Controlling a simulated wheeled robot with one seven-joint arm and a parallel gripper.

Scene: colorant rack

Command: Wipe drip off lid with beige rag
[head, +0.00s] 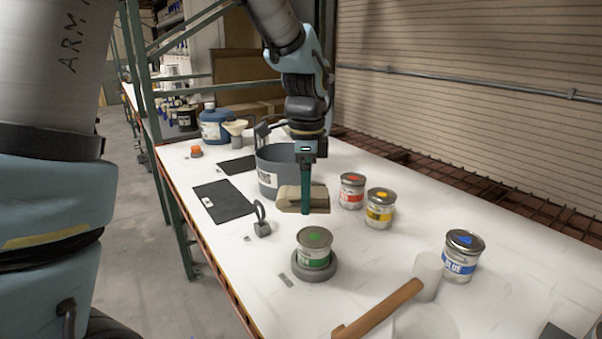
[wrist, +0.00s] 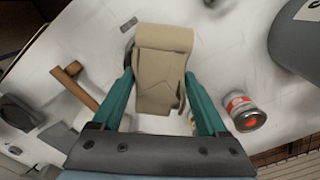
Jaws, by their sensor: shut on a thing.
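My gripper (head: 306,190) is shut on the beige rag (head: 289,197) and holds it above the table. In the wrist view the folded rag (wrist: 160,72) sits between the two green fingers of my gripper (wrist: 158,90). A small can with a green label (head: 313,256) stands below and in front of the rag, on a dark round base. Its lid (head: 314,238) faces up and carries a green mark. I cannot tell whether that is a drip. The rag is apart from the lid.
Cans with red (head: 352,191), yellow (head: 380,210) and blue (head: 464,256) labels stand to the right. A grey bucket (head: 270,172) is just behind the rag. A dark upright ring on a small block (head: 261,222) stands left. A wooden handle (head: 380,309) lies near the front.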

